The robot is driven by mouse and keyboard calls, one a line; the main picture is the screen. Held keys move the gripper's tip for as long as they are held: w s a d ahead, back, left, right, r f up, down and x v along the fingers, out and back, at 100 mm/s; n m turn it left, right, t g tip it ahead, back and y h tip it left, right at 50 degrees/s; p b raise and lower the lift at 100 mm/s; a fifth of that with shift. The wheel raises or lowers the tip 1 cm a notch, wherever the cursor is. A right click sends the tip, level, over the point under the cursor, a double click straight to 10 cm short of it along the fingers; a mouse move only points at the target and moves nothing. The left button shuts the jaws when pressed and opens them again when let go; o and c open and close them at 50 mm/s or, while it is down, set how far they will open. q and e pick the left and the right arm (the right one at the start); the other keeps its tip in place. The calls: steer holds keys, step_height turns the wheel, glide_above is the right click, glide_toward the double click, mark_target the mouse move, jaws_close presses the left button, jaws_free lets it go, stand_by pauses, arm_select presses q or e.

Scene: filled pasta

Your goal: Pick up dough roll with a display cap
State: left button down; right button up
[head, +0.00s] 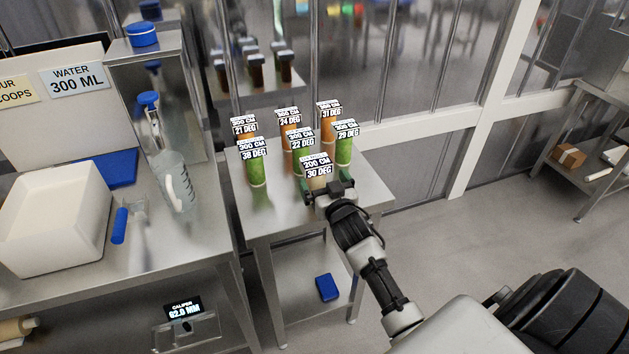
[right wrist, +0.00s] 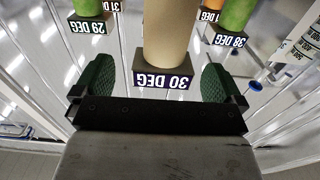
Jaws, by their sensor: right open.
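Several upright dough rolls, each with a display cap on top, stand on a small metal table (head: 372,198). The nearest is a beige roll (right wrist: 167,35) whose cap (head: 317,167) reads 30 DEG. Green rolls stand around it, such as the one capped 38 DEG (head: 256,172) and the one capped 29 DEG (head: 343,150). Orange rolls stand behind, including one capped 24 DEG (head: 289,130). My right gripper (head: 328,190) is open at the beige roll. In the right wrist view its two green-padded fingers (right wrist: 159,82) lie either side of the 30 DEG cap, with gaps visible. My left gripper is out of view.
A metal counter at left holds a white bin (head: 50,225), a clear jug (head: 176,182) and a blue-handled tool (head: 120,226). A blue box (head: 326,287) lies on the small table's lower shelf. Glass panels stand behind. The floor at right is open.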

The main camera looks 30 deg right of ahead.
steer(key=x, duration=0.3)
steer(key=p+x, duration=0.1)
steer(key=x, duration=0.1)
steer(key=shift+a, duration=0.25)
steer(key=c, duration=0.8)
steer(key=shift+r, duration=0.1)
steer(key=shift+c, duration=0.9)
steer(key=shift+r, duration=0.1)
